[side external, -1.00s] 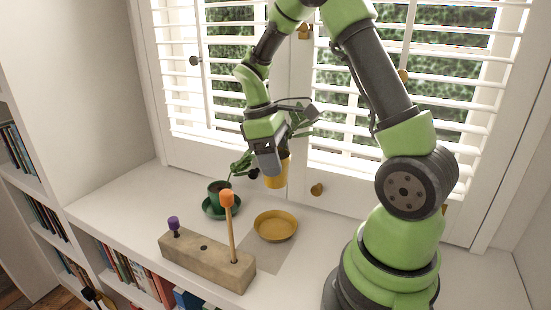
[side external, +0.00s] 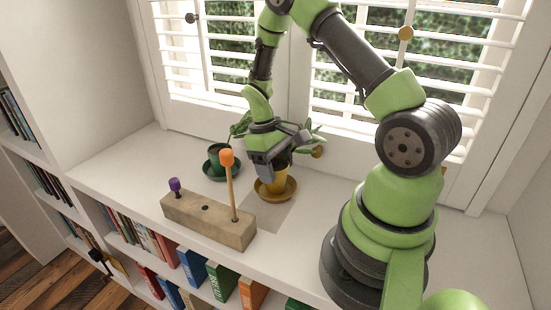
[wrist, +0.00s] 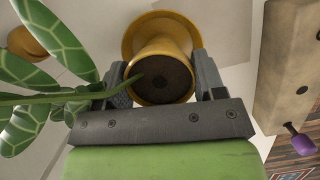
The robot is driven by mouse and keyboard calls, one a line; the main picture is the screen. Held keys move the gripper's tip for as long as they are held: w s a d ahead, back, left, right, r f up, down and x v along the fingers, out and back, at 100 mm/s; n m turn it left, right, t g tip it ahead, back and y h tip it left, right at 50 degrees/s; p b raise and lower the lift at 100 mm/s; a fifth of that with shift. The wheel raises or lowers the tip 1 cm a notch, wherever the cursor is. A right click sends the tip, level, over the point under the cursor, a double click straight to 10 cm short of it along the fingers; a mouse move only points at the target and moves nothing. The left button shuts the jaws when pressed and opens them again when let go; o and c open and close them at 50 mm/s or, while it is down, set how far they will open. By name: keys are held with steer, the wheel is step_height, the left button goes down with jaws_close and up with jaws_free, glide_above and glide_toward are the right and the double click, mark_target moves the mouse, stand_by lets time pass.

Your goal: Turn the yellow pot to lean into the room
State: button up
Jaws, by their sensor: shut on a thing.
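The yellow pot (side external: 279,178) is between the fingers of my gripper (side external: 265,172), which is shut on it. In the wrist view the pot (wrist: 165,48) shows dark soil, with my gripper's fingers (wrist: 162,78) on either side. The pot is in or just above the yellow saucer (side external: 268,194); I cannot tell if it touches. The saucer also shows behind the pot in the wrist view (wrist: 131,35). The plant's green leaves (wrist: 58,45) lean to the left there, towards the shutter knob side; in the side view some leaves (side external: 314,138) show beside my gripper.
A green pot (side external: 217,154) on a green saucer (side external: 209,174) stands to the left. A wooden block (side external: 208,218) with an orange-topped peg (side external: 230,185) and a purple-topped peg (side external: 175,187) stands close in front. Window shutters are behind. Free shelf lies right of the saucer.

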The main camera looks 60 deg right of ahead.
steer(key=shift+f, duration=0.25)
steer(key=o, duration=1.2)
steer(key=v, duration=1)
steer(key=shift+s+a, duration=0.1)
steer(key=a+r+t, duration=0.3)
steer(key=a+r, duration=0.2)
steer(key=r, duration=0.4)
steer(key=s+a+r+t, duration=0.2)
steer(key=s+a, duration=0.1)
steer(key=s, duration=0.1)
steer(key=s+a+r+m+t+y, duration=0.1)
steer(key=s+a+r+t, duration=0.2)
steer(key=s, duration=0.1)
steer(key=s+a+r+m+t, duration=0.1)
steer(key=s+a+r+t, duration=0.1)
steer(key=s+a+r, duration=0.1)
steer(key=shift+s+a, duration=0.55)
steer(key=shift+s, duration=0.15)
